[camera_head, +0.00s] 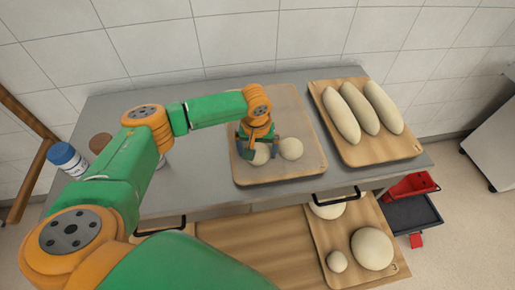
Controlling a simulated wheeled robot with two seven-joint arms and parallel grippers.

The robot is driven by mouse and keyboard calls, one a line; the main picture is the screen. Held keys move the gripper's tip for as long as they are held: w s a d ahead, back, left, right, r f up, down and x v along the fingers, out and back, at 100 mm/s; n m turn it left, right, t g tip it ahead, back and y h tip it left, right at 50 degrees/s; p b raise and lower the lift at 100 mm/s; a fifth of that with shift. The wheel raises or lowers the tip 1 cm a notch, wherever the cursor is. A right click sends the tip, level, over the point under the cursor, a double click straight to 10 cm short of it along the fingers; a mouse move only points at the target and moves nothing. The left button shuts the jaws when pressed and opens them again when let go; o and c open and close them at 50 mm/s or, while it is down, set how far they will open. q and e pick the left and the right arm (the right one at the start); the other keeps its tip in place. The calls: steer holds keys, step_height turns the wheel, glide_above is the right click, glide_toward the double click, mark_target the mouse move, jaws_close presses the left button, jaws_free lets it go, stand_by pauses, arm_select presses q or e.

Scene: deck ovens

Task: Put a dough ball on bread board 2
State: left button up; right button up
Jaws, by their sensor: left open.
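Two pale dough balls lie on a wooden board (250,178) in the middle of the grey counter. My left gripper (258,151) points down over this board, open, with its fingers on either side of the left dough ball (261,157). I cannot tell whether they touch it. The gripper hides the top of that ball. The other dough ball (291,148) lies just right of the gripper. A lower wooden board (347,231) holds a large dough ball (372,248), a small one (337,261) and another partly hidden one (327,209). Board numbers are too small to read surely. My right gripper is out of view.
A board (375,157) with three long loaves (362,110) stands at the counter's right. A blue-lidded jar (67,158) is at the left, partly behind my arm. A red bin (410,187) stands right of the counter.

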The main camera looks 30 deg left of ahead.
mark_target(257, 154)
arm_select(q)
step_height(257, 154, up, 12)
steer(key=s, duration=0.1)
steer(key=shift+s+d, duration=0.2)
